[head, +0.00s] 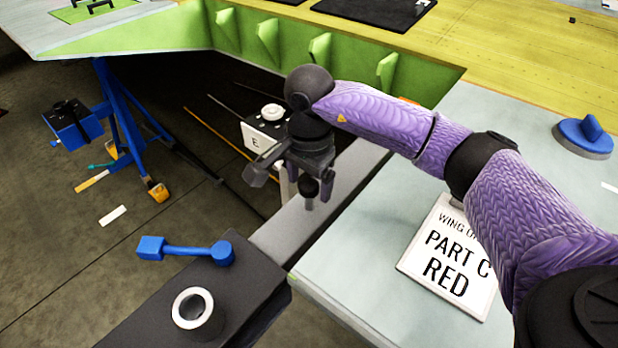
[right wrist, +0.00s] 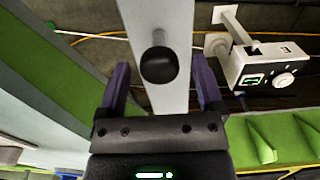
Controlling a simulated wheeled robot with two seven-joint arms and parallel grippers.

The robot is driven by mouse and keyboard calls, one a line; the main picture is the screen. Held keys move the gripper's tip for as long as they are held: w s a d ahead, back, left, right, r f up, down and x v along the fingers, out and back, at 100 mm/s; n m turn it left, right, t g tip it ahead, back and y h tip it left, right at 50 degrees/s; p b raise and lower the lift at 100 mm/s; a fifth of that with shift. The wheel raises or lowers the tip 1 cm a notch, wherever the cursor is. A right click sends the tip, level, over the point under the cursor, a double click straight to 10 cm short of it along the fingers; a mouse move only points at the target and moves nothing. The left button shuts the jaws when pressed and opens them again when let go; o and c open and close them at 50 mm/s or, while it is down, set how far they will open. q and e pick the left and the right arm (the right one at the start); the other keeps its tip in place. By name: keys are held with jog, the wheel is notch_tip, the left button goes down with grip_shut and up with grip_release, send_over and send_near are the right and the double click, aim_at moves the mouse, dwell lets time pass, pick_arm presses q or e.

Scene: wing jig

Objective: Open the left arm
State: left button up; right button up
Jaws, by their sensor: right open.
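A long grey bar (head: 348,176) runs between the black block (head: 245,290) and the green-ribbed frame; it also fills the middle of the right wrist view (right wrist: 176,20). A dark round knob (right wrist: 158,66) on a short post stands out from the bar. My right gripper (head: 291,181) is above the bar, pointing down. In the right wrist view its two purple-grey fingers (right wrist: 161,80) are spread apart, with the knob between them in the picture. Contact with the knob is not visible. My left gripper is not in view.
A white box marked E (head: 263,135) is close beside my right gripper. A blue lever (head: 188,249) and a metal ring (head: 195,308) sit on the black block. A sign reading PART C RED (head: 445,262) lies on the pale panel under my right arm. Blue stand (head: 122,115) at left.

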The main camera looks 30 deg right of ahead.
notch_tip(320, 180, up, 10)
jog(key=p, duration=0.1)
jog(key=shift+p, duration=0.3)
